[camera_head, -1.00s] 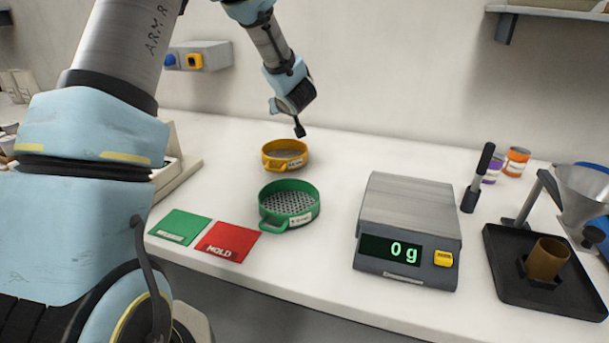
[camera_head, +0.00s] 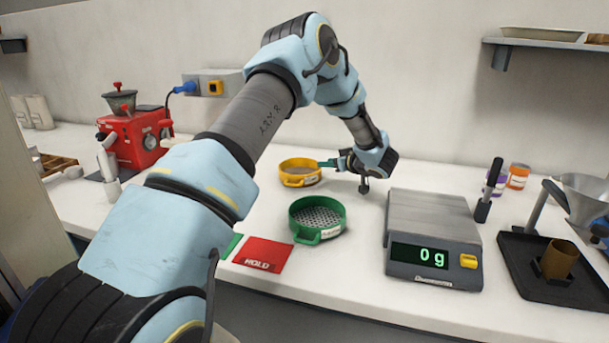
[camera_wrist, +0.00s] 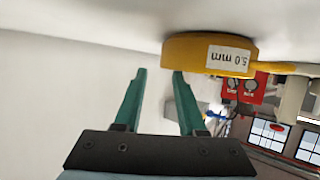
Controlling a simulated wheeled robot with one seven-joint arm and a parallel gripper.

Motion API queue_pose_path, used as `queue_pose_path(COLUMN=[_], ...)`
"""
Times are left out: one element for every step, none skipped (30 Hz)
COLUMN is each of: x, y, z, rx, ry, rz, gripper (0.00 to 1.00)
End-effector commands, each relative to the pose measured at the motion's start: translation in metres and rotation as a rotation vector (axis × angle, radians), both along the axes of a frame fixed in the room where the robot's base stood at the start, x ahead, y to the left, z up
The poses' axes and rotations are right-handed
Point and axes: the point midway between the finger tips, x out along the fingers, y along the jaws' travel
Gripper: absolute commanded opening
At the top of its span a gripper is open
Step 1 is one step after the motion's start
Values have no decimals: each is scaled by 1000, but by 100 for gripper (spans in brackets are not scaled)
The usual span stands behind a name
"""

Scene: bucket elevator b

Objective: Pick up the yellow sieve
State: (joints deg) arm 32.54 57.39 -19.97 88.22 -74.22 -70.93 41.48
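The yellow sieve (camera_head: 300,172), a shallow round pan with a short handle, sits on the white counter. In the wrist view the yellow sieve (camera_wrist: 205,52) appears upside down with a "5.0 mm" label, ahead of the fingertips and mostly to the right. My gripper (camera_head: 325,163) is low beside the sieve's right side in the head view. In the wrist view my gripper (camera_wrist: 159,76) has its two green fingers apart with nothing between them. The right finger's tip overlaps the sieve's left edge in the picture; I cannot tell whether they touch.
A green sieve (camera_head: 318,217) stands in front of the yellow one. The scale (camera_head: 433,240) reading 0 g is to its right.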

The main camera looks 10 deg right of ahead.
Motion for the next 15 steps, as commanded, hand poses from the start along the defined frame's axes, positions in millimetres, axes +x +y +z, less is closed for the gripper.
queue_pose_path(x=[4, 7, 10, 12, 13, 14, 14, 14, 14, 14, 14, 14, 14, 14, 14], y=[6, 8, 9, 10, 11, 11, 12, 12, 13, 13, 13, 13, 14, 14, 14], z=[-12, -15, -17, -19, -21, -23, -24, -24, -25, -26, -26, -26, -26, -26, -26], rx=[3, 3, 2, 3, 3, 2, 3, 3, 3, 3, 4, 4, 4, 4, 4], ry=[22, 23, 23, 25, 27, 28, 29, 29, 30, 30, 31, 31, 31, 31, 31], rz=[5, 5, 5, 4, 4, 4, 4, 4, 5, 5, 5, 6, 6, 6, 7], gripper=[41, 41, 41, 41, 41, 41, 41, 41, 41, 41, 41, 41, 37, 33, 29])
